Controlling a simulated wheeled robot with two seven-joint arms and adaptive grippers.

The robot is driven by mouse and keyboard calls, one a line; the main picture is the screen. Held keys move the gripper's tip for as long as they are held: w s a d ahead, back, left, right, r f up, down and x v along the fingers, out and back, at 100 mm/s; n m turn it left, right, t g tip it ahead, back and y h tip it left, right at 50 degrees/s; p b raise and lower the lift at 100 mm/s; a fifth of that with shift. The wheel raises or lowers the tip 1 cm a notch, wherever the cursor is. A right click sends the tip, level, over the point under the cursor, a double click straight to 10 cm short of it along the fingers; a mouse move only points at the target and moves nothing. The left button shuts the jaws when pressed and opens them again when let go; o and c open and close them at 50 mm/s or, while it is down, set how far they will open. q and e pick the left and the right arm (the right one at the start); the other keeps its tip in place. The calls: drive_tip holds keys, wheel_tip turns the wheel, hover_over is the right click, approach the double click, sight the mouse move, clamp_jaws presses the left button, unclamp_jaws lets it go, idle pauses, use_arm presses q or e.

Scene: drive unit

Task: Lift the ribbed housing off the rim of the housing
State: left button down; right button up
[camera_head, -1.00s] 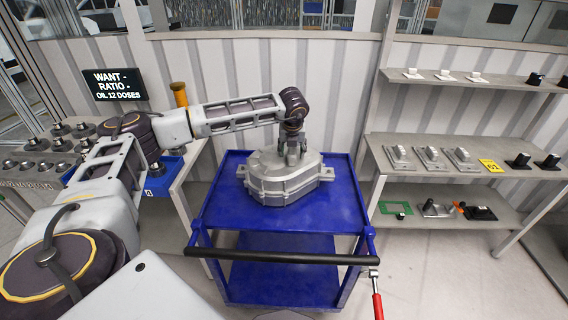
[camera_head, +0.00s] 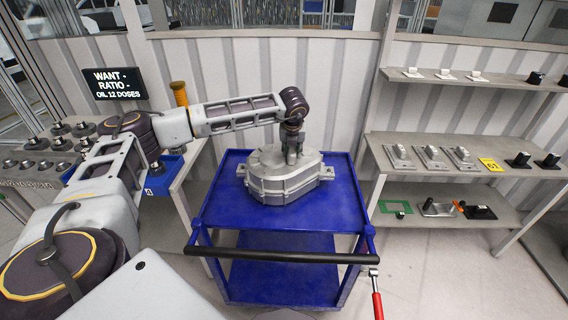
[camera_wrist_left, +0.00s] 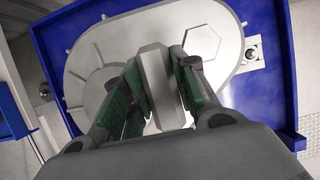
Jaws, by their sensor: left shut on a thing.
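The grey metal housing (camera_head: 284,181) sits on the blue cart's top. Its ribbed upper part (camera_head: 262,165) rests level on it, and I cannot tell a gap between them. In the left wrist view the ribbed housing (camera_wrist_left: 105,45) shows raised ribs, a round boss and a hexagonal boss. My left gripper (camera_head: 292,158) points down over it, shut on an upright grey grip piece (camera_wrist_left: 158,85) of the ribbed housing between its green-padded fingers. The fingers hide part of the top. My right gripper is not in view.
The blue cart (camera_head: 335,210) has a raised rim and a black handle bar (camera_head: 280,256) in front. A side table with a blue bin (camera_head: 165,172) stands left. Shelves with several small parts (camera_head: 440,168) stand right.

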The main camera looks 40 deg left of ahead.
use_arm(q)
drive_tip(key=shift+w+r, duration=0.15)
drive_tip(key=shift+r, duration=0.15)
drive_tip(key=shift+w+a+r, duration=0.1)
drive_tip(key=shift+r, duration=0.6)
wheel_tip(320, 180, up, 3)
drive_tip(key=shift+f, duration=0.15)
wheel_tip(320, 180, up, 4)
drive_tip(key=shift+f+b, duration=0.15)
drive_tip(key=shift+b, duration=0.25)
drive_tip(key=shift+r, duration=1)
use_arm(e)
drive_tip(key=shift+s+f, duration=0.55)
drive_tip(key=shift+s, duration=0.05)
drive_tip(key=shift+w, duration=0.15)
